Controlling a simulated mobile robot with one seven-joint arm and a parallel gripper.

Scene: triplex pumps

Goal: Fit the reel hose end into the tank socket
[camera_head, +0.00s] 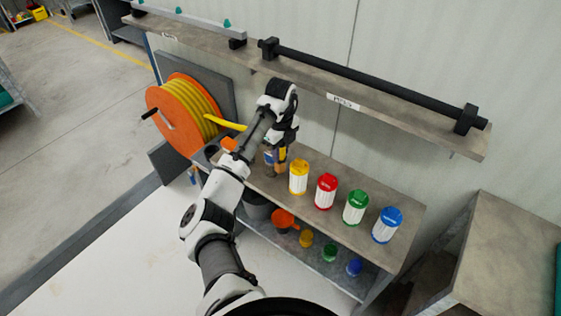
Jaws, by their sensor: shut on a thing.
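The orange reel (165,122) with wound yellow hose (196,104) stands at the left end of the shelf unit. A yellow length of hose (228,124) runs from the reel rightward and passes behind my arm. My gripper (281,147) is over the left part of the shelf top, pointing down. It is shut on the hose end, which is mostly hidden by the gripper and wrist. A small blue and yellow piece shows just below the jaws. I cannot pick out the tank socket; an orange part (228,143) shows at the shelf's left end, partly covered by my arm.
Yellow, red, green and blue-capped canisters (299,177) stand in a row right of my gripper. The lower shelf holds a dark bucket (257,205), an orange jug (284,220) and small coloured pots. An upper wall shelf (380,107) carries a black bar behind the arm.

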